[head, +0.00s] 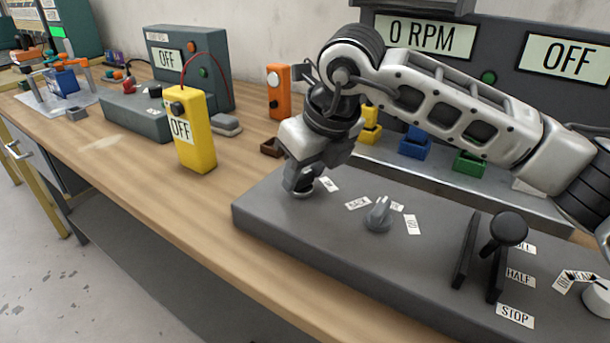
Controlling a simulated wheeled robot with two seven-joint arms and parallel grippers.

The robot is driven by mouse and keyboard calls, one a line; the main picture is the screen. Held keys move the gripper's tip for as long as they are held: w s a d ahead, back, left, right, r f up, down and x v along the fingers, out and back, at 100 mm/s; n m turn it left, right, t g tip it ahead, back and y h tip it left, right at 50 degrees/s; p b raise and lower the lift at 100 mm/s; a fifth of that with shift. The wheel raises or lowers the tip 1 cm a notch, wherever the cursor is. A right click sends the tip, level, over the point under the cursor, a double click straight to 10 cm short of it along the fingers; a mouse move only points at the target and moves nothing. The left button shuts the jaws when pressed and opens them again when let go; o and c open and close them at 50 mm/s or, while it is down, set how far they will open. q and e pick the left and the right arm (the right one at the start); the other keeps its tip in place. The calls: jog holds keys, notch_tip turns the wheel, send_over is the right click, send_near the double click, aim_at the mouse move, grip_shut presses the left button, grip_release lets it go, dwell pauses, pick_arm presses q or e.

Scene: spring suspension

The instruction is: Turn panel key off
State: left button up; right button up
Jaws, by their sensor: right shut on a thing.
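My right arm reaches in from the right across the panel. My right gripper (300,184) points down at the far left end of the grey control panel (268,223). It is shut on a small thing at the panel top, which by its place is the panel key. The key is mostly hidden by the fingers; only a round rim shows under them. A small white label (330,184) lies just right of the fingers; its text is too small to read surely. The large displays behind read "0 RPM" (426,36) and "OFF" (568,60). My left gripper is not in view.
Right of my gripper are a grey selector knob (378,214), a black-knobbed lever (508,229) marked HALF and STOP, and a white knob (597,298). A yellow meter (195,145) stands left. Small coloured bins (414,146) sit behind. Bare wooden bench lies left of the panel.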

jog(key=n, duration=0.2)
jog(key=n+g+y, duration=0.1)
jog(key=n, duration=0.1)
jog(key=shift+w+d+n+b, duration=0.1)
jog(key=shift+w+n+b, duration=0.05)
jog(key=shift+n+b, duration=0.2)
jog(key=shift+w+n+g+y+p, duration=0.15)
jog(key=shift+n+g, duration=0.35)
jog(key=shift+n, duration=0.65)
jog(key=shift+n+g+y+p, duration=0.25)
jog(key=shift+n+g, duration=0.25)
jog(key=shift+n, duration=0.6)
jog(key=o, duration=1)
jog(key=shift+d, duration=0.1)
jog(key=v, duration=1.6)
jog(key=shift+w+p, duration=0.1)
jog(key=shift+p, duration=0.3)
